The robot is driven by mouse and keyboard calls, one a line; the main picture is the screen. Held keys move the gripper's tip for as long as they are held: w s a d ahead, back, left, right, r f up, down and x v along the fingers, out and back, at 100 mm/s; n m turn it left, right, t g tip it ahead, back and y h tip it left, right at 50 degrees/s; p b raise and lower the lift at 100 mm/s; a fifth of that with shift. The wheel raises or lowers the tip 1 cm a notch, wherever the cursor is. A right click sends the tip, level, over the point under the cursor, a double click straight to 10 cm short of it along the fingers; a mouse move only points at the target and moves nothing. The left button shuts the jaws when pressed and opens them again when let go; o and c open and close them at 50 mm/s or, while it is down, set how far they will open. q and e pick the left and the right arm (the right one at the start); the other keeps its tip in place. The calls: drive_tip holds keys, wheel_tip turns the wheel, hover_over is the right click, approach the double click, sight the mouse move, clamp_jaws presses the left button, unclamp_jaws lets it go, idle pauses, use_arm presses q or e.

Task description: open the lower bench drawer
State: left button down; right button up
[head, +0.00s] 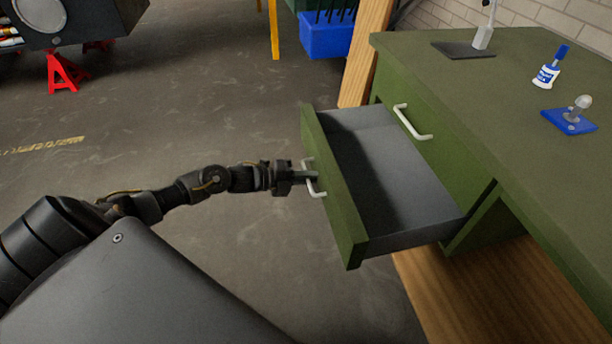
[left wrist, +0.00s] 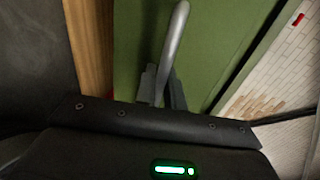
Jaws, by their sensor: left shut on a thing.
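The lower bench drawer (head: 333,190) is pulled well out of the green bench (head: 470,75), and its grey inside looks empty. Its pale bar handle (head: 322,193) is on the green front. My left gripper (head: 308,177) is shut on this handle, at the drawer's outer face. In the left wrist view the handle (left wrist: 174,45) rises from between the dark fingers (left wrist: 161,88), against the green front. My right gripper is in neither view.
A closed upper drawer with its own handle (head: 412,122) sits above the open one. A wooden leg (head: 367,50) and a blue bin (head: 327,38) are behind. The floor left of the drawer is clear.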

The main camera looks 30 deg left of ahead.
use_arm(q)
drive_tip(key=shift+a, duration=0.1)
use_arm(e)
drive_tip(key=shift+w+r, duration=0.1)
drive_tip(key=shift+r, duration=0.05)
use_arm(q)
drive_tip(key=c, duration=1.8)
unclamp_jaws()
drive_tip(key=shift+c, duration=0.2)
drive_tip(key=shift+s+a, duration=0.1)
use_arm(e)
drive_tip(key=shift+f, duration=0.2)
use_arm(q)
drive_tip(key=v, duration=1)
drive_tip(key=shift+s+a+p, duration=0.25)
drive_tip(key=shift+p, duration=0.05)
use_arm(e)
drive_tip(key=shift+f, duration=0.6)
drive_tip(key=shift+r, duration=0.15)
